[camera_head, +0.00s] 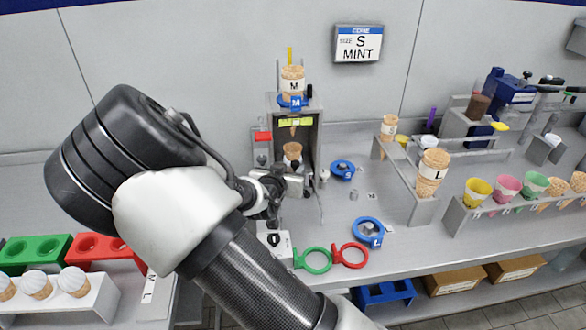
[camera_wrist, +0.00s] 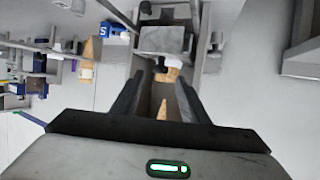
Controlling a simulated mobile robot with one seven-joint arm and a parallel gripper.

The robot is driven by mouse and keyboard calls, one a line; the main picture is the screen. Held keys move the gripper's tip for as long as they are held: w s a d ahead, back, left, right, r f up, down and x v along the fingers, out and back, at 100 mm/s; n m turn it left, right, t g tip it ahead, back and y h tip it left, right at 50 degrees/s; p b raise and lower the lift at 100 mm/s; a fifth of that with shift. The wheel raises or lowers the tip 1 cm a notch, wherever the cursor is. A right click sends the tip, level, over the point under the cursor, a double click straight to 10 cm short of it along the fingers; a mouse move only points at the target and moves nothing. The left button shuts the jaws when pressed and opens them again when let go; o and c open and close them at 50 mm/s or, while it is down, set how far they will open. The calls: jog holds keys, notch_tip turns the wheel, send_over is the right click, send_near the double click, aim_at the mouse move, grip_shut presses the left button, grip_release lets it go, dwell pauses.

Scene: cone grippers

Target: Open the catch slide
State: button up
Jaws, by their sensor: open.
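The grey cone dispenser (camera_head: 318,140) stands on the counter, with a stack of M cones (camera_head: 292,80) on top in a blue M collar (camera_head: 294,102). A yellow-green slide piece (camera_head: 295,122) lies across it under the collar, with a cone tip below; I cannot tell for sure that this is the catch slide. A cone (camera_head: 292,151) sits lower in the dispenser. My gripper (camera_head: 292,181) is at the dispenser's lower front. In the wrist view its fingers (camera_wrist: 160,95) are apart and empty, facing a grey block (camera_wrist: 165,40); contact is unclear.
A red-topped unit (camera_head: 262,137) stands left of the dispenser. Blue rings (camera_head: 368,232) and green (camera_head: 313,260) and red (camera_head: 350,255) rings lie on the counter. A rack with an L cone stack (camera_head: 432,172) is to the right. A wall sign (camera_head: 358,43) reads S MINT.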

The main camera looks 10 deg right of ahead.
aim_at(294, 165)
jog(key=shift+x, duration=2.05)
jog(key=shift+s+f, duration=0.1)
grip_shut()
